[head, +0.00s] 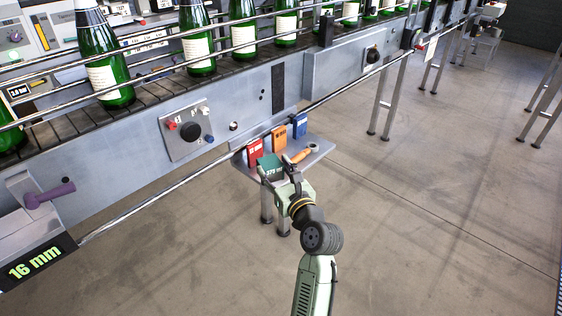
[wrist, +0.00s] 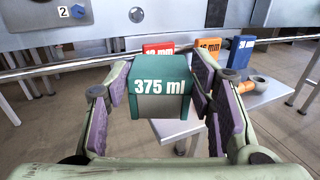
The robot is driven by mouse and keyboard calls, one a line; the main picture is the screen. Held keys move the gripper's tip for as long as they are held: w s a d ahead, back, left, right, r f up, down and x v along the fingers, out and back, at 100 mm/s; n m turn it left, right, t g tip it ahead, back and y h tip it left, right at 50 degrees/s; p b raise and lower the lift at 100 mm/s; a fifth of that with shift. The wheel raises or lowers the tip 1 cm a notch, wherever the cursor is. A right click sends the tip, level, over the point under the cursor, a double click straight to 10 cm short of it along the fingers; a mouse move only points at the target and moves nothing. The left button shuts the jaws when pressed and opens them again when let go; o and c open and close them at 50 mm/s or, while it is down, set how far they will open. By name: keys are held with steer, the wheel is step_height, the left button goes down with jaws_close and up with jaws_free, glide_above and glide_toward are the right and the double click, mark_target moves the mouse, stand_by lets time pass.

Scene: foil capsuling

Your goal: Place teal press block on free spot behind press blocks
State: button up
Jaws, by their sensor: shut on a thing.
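The teal press block (wrist: 160,88), marked "375 ml", is between the two purple-padded fingers of my gripper (wrist: 162,105) in the wrist view. My gripper is shut on it. In the head view the teal block (head: 270,168) is held at the near left side of a small grey shelf (head: 316,152); whether it touches the shelf I cannot tell. A red block (head: 255,152), an orange block (head: 279,138) and a blue block (head: 300,125) stand upright in a row along the shelf's far side. In the wrist view the teal block partly covers the red block (wrist: 158,48).
An orange-handled tool (head: 299,156) and a small round ring-like item (head: 314,147) lie on the shelf's right part. A metal rail (head: 180,186) runs just behind the blocks, along the conveyor (head: 150,150) carrying green bottles. Open floor lies in front and right.

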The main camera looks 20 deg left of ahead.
mark_target(280, 165)
steer(key=w, duration=0.2)
steer(key=w+a, duration=0.1)
steer(key=w, duration=0.3)
steer(key=shift+w+a+f, duration=0.3)
steer(key=shift+w, duration=0.1)
steer(key=shift+w+f+p, duration=0.15)
steer(key=shift+f, duration=0.75)
steer(key=shift+w+f+p, duration=0.15)
steer(key=shift+f, duration=0.75)
steer(key=shift+f, duration=0.15)
steer(key=o, duration=1.2)
